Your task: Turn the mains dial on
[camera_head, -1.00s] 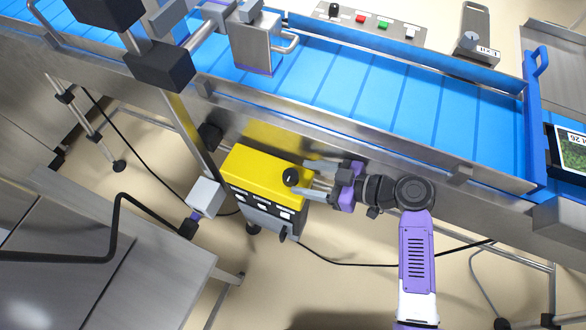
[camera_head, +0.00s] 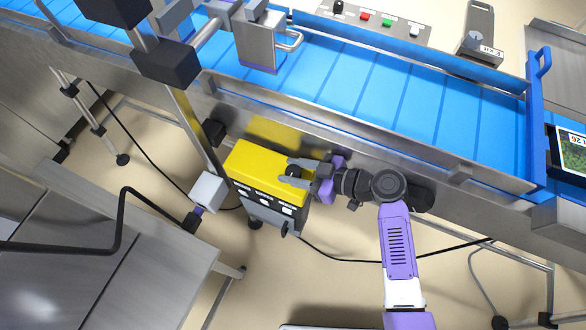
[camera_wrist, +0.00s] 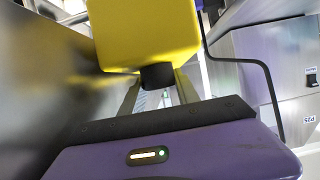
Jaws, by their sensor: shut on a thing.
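The mains dial (camera_head: 291,171) is a small black knob on the right end of a yellow box (camera_head: 252,164) below the conveyor. In the wrist view the black dial (camera_wrist: 157,76) sits at the lower edge of the yellow box (camera_wrist: 145,30). My gripper (camera_head: 296,172) has its fingers on both sides of the dial and is shut on it. In the wrist view my gripper's fingers (camera_wrist: 158,88) flank the dial. The dial's pointer marking cannot be made out.
The blue conveyor belt (camera_head: 380,92) with its steel side rail runs just behind my arm. A control panel (camera_head: 385,24) with red and green buttons is at the back. A steel table (camera_head: 95,275) stands front left. A black cable (camera_head: 340,259) trails over the floor.

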